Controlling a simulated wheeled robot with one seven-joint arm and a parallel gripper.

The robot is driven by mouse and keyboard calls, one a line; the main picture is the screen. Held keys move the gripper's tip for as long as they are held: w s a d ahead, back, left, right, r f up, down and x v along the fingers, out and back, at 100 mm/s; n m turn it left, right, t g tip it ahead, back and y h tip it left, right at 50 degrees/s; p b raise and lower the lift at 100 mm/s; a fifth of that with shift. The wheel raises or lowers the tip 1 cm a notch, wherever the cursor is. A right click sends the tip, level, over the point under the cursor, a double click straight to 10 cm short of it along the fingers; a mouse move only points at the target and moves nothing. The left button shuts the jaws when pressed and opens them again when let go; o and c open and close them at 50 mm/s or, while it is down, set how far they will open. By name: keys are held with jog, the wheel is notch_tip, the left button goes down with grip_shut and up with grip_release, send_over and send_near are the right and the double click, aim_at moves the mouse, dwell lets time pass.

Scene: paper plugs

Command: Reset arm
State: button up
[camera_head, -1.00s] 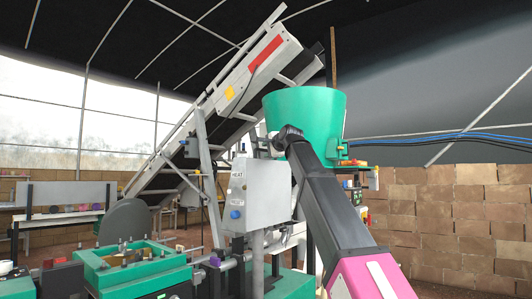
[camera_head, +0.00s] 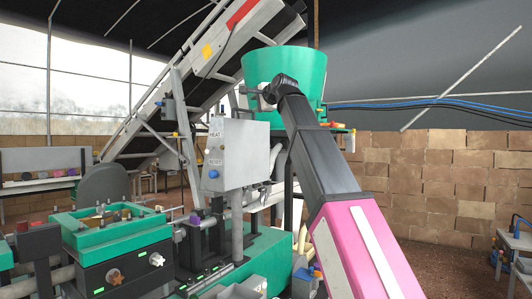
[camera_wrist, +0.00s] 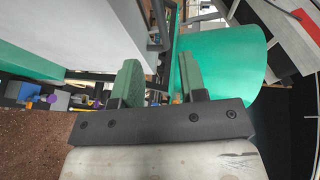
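My gripper (camera_wrist: 160,78) shows in the wrist view with its two green-padded fingers apart and nothing between them. In the head view my dark and pink arm reaches up from the bottom, and its far end (camera_head: 278,90) lies in front of the green hopper (camera_head: 290,62). The fingers cannot be made out in the head view. The green hopper also shows in the wrist view (camera_wrist: 235,65), beyond the right finger and to its right. I cannot tell whether the arm touches the hopper.
A grey control box (camera_head: 232,155) marked HEAT stands left of my arm. A conveyor (camera_head: 205,70) slopes up to the hopper. A green machine (camera_head: 110,235) stands at lower left. A brick wall (camera_head: 430,180) is behind, with open floor before it and a small table (camera_head: 515,255) at right.

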jog(key=w+d+f+n+g+h, duration=0.15)
jog(key=d+f, duration=0.25)
jog(key=f, duration=1.2)
jog(key=w+d+f+n+g+h, duration=0.15)
jog(key=d+f, duration=0.25)
jog(key=f, duration=1.3)
jog(key=w+d+f+n+g+h, duration=0.1)
jog(key=w+d+f+g+h, duration=0.3)
jog(key=f, duration=1.2)
jog(key=s+d+f+n+g, duration=0.1)
jog(key=s+d+f, duration=0.2)
jog(key=f, duration=0.4)
jog(key=s+d+f+n, duration=0.1)
jog(key=s+d+f, duration=0.25)
jog(key=f, duration=0.35)
jog(key=s+d+f+g, duration=0.1)
jog(key=s+d+f, duration=0.1)
jog(key=s+f, duration=0.35)
jog(key=s+d+f+n+g+h, duration=0.1)
jog(key=s+d+f+n+g, duration=0.1)
jog(key=s+d+f, duration=0.2)
jog(key=s+d+f+n+g+h, duration=0.1)
jog(key=s+d+f, duration=0.3)
jog(key=s+f, duration=0.6)
notch_tip(320, 180, down, 6)
jog(key=shift+s+r+n+g, duration=0.2)
jog(key=shift+s+n+g, duration=0.2)
jog(key=shift+g, duration=0.1)
